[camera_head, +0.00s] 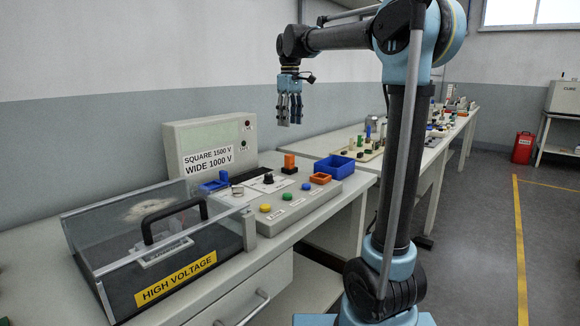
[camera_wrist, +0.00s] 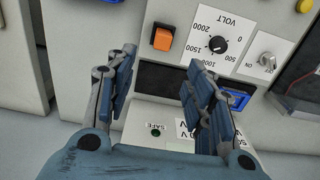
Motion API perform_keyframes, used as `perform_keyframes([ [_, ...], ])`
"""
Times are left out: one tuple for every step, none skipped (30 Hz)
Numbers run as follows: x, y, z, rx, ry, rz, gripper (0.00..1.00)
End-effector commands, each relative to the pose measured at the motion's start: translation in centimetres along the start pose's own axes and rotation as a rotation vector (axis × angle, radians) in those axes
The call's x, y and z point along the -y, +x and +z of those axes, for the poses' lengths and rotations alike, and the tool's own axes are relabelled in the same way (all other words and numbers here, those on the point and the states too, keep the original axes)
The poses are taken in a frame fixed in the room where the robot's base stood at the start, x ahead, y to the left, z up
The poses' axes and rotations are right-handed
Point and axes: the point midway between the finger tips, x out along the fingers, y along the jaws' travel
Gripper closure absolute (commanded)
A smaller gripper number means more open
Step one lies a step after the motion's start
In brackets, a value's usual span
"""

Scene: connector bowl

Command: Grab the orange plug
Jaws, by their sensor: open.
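The orange plug (camera_head: 289,161) stands upright on a dark base near the back edge of the grey console, beside the black dial. In the wrist view the orange plug (camera_wrist: 163,38) shows as an orange block just beyond the fingertips, left of the dial. My gripper (camera_head: 290,118) hangs pointing down, well above the console and apart from the plug. In the wrist view my gripper (camera_wrist: 161,72) has its fingers spread with nothing between them.
The upright panel (camera_head: 208,145) rises behind the console. A clear high-voltage box (camera_head: 150,235) stands at left. The black dial (camera_wrist: 217,45) is close to the plug.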

Motion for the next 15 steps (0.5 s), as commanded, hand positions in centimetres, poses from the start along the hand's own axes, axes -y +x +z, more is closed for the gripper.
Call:
perform_keyframes([
  [0.0,0.9,0.1,0.0,0.0,0.0,0.52],
  [0.0,1.5,0.1,0.0,0.0,0.0,0.52],
  [0.0,2.2,0.1,0.0,0.001,0.0,0.52],
  [0.0,2.7,0.1,0.0,0.001,0.0,0.52],
  [0.0,3.3,0.1,0.0,0.001,0.0,0.52],
  [0.0,4.0,0.1,0.0,0.001,0.0,0.52],
  [0.0,4.5,0.1,0.0,0.001,0.0,0.52],
  [0.0,5.0,0.1,0.0,0.001,0.0,0.52],
  [0.0,5.7,0.1,0.0,0.001,0.0,0.52],
  [0.0,6.3,0.1,0.0,0.001,0.0,0.52],
  [0.0,6.8,0.1,0.0,0.001,0.0,0.52],
  [0.0,7.5,0.1,0.0,0.001,0.0,0.52],
  [0.0,7.9,0.1,0.0,0.001,0.0,0.52],
  [0.0,8.4,0.1,0.0,0.001,0.0,0.52],
  [0.0,8.9,0.1,0.0,0.001,0.0,0.52],
])
